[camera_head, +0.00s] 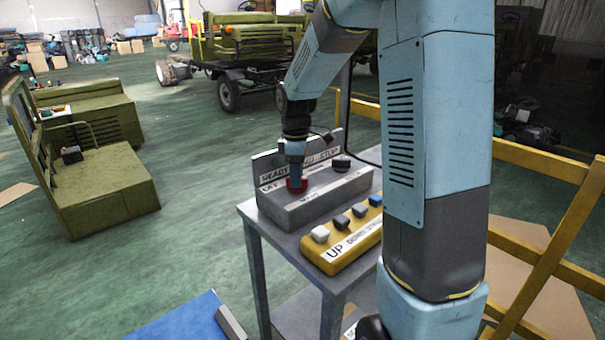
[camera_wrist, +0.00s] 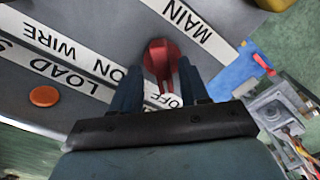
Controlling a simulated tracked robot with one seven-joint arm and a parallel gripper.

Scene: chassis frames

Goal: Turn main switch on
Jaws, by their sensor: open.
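The red main switch (camera_head: 297,185) sits on top of the grey control box (camera_head: 320,205), at its left end. In the wrist view the red switch knob (camera_wrist: 160,56) is below the MAIN label (camera_wrist: 185,20). Its narrow handle runs down toward the OFF label (camera_wrist: 166,100), with the ON lettering (camera_wrist: 133,76) to its left. My gripper (camera_head: 297,178) points down onto the switch. In the wrist view my gripper's fingers (camera_wrist: 159,80) are open, one on each side of the red handle. Whether either finger touches it, I cannot tell.
A dark knob (camera_head: 341,163) stands on the box's right end. A yellow button box (camera_head: 340,245) with several buttons lies in front. An orange-red button (camera_wrist: 44,96) is left of the switch in the wrist view. A yellow railing (camera_head: 540,255) stands at right.

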